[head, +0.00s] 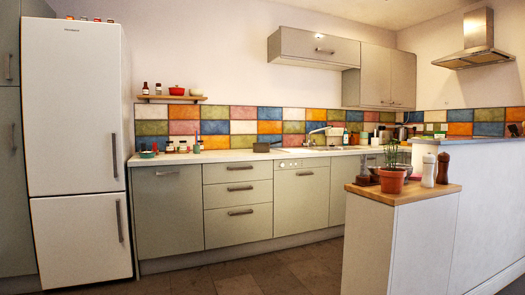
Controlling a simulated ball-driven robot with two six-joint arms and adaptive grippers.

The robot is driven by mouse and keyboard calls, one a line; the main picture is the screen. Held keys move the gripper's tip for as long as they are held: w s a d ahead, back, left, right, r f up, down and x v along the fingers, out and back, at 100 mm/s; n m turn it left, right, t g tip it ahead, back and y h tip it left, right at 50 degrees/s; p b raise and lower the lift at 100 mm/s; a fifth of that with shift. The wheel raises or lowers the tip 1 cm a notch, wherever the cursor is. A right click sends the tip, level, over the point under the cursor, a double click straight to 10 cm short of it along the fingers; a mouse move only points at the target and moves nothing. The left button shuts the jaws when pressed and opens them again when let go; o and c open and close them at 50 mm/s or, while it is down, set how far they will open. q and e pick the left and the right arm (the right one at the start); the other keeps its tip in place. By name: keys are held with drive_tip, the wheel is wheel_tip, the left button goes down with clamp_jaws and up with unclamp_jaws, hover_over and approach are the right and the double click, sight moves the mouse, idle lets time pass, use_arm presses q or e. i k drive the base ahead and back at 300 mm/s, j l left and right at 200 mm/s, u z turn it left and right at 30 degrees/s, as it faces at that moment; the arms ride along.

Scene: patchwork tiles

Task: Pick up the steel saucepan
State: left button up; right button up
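A small dark grey pan-like vessel (262,147) stands on the far counter, left of the sink, with what looks like a handle pointing up to the right. It is too small to tell whether it is the steel saucepan. No other clear saucepan shows. Neither of my grippers is in view.
The far counter (232,155) holds jars at its left end and crowded items right of the sink. A white fridge (75,110) stands left. A wood-topped island (402,193) with a potted plant (391,179) and mills blocks the right. The tiled floor (265,275) before the drawers is clear.

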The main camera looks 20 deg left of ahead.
sight(257, 147)
drive_tip(key=i+j+u, duration=0.3)
drive_tip(key=i+u, duration=0.25)
drive_tip(key=i, duration=0.25)
drive_tip(key=i+j+u, duration=0.1)
drive_tip(key=i+u, duration=0.25)
drive_tip(key=i, duration=1.75)
